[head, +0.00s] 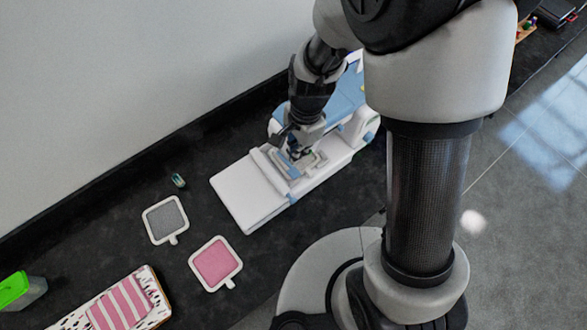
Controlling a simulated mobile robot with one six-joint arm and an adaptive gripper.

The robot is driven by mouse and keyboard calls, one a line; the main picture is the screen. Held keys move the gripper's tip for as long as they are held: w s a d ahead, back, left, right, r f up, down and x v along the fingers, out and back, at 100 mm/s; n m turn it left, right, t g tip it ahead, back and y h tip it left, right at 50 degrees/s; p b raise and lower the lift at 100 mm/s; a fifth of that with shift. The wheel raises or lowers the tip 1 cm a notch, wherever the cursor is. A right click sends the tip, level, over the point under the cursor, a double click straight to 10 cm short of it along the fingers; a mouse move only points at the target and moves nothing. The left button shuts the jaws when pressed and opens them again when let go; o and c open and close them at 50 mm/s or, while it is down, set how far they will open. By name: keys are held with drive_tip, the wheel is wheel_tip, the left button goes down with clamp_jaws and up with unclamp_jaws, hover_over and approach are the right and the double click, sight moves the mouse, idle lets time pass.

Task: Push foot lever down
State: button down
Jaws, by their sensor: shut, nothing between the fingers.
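A white and blue sewing machine (245,195) lies along the dark bench, with its flat white bed toward the lower left. My gripper (299,152) reaches down at the machine's needle area, close to a small frame on the bed. Its fingers are shut, with nothing seen held between them. The foot lever cannot be made out; my gripper and arm cover that part of the machine. Whether my fingertips touch the machine cannot be told.
On the dark bench (110,225) lie a grey hoop (165,220), a pink hoop (216,263), a small spool-like item (178,181), a pink striped cloth (122,304) and a green-topped container (14,289). A wall (120,80) rises behind. Clear floor (530,250) is at right.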

sight(297, 171)
drive_tip(key=shift+s+a+f+b, duration=0.1)
drive_tip(key=shift+a+f+b, duration=0.05)
drive_tip(key=shift+f+b, duration=1.5)
drive_tip(key=shift+s+a+f+b, duration=0.1)
drive_tip(key=shift+a+f+b, duration=0.05)
drive_tip(key=shift+f+b, duration=1.45)
drive_tip(key=shift+f, duration=0.2)
wheel_tip(297, 171, down, 4)
drive_tip(key=b, duration=0.2)
drive_tip(key=shift+f+b, duration=0.15)
drive_tip(key=shift+b, duration=0.15)
drive_tip(key=shift+r, duration=0.2)
drive_tip(key=shift+w+d+r, duration=0.1)
drive_tip(key=shift+w+d, duration=0.05)
drive_tip(key=shift+d, duration=0.1)
drive_tip(key=shift+w+d+r+p, duration=0.2)
drive_tip(key=shift+w+d+p, duration=0.15)
drive_tip(key=shift+d, duration=0.2)
drive_tip(key=shift+w+d+r+p, duration=0.15)
drive_tip(key=shift+w+d+p, duration=0.15)
drive_tip(key=shift+d, duration=0.2)
